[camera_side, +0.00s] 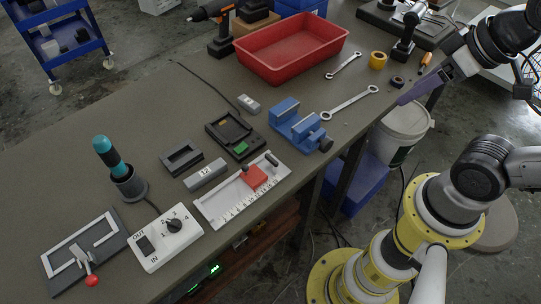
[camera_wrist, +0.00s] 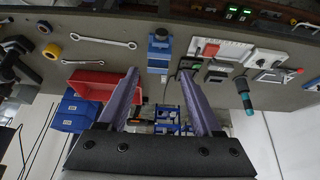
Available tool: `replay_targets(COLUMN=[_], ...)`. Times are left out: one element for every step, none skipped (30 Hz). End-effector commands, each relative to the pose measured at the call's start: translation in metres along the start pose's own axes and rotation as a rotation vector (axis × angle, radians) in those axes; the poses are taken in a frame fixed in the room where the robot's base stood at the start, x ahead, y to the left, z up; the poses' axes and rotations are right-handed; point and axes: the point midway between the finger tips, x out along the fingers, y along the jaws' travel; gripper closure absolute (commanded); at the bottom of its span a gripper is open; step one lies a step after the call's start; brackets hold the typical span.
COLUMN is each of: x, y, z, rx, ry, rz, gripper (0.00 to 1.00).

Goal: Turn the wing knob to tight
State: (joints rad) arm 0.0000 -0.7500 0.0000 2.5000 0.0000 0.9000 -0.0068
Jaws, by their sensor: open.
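A blue vise-like block (camera_side: 295,122) sits near the table's front edge, with a dark knob (camera_side: 326,144) on its front end. In the wrist view the blue block (camera_wrist: 158,55) lies beyond my fingertips, dark knob (camera_wrist: 161,33) at its upper end. A white box (camera_side: 165,238) marked OUT and IN carries a dark dial knob (camera_side: 174,225) with numbers around it. I cannot tell any "tight" mark. My gripper (camera_wrist: 160,76) has purple fingers spread apart and empty. In the side view its purple fingers (camera_side: 418,91) are right of the blue block, apart from it.
A wrench (camera_side: 350,103) lies right of the blue block. A red tray (camera_side: 290,47) stands behind it. A dark tray with a green piece (camera_side: 240,148) and a white ruled slide with a red block (camera_side: 254,178) are to its left. A white bucket (camera_side: 405,130) stands below the table edge.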

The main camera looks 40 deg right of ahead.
Motion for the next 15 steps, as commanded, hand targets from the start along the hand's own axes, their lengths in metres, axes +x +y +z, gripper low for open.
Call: replay_targets(x=[0.0, 0.0, 0.0, 0.0, -0.001, -0.004, -0.006, -0.008, -0.01, -0.01, -0.011, -0.01, -0.009, -0.008, -0.006], y=[0.0, 0.0, 0.0, 0.0, 0.0, 0.0, 0.0, 0.0, 0.0, 0.0, -0.001, -0.002, -0.004, -0.005, -0.007], z=[0.0, 0.0, 0.0, -0.001, -0.002, -0.006, -0.01, -0.014, -0.021, -0.027, -0.032, -0.041, -0.047, -0.054, -0.062], rx=[-0.017, -0.032, -0.061, -0.087, -0.117, -0.161, -0.197, -0.236, -0.288, -0.33, -0.373, -0.431, -0.478, -0.523, -0.579], ry=[0.0, 0.001, 0.001, 0.003, 0.007, 0.018, 0.029, 0.035, 0.04, 0.04, 0.039, 0.035, 0.032, 0.026, 0.019], rz=[0.0, 0.0, 0.0, 0.0, 0.0, 0.002, 0.003, 0.004, 0.006, 0.005, 0.004, 0.001, -0.002, -0.006, -0.011], gripper=[0.22, 0.17, 0.12, 0.12, 0.12, 0.12, 0.12, 0.12, 0.12, 0.12, 0.12, 0.12, 0.12, 0.12, 0.12])
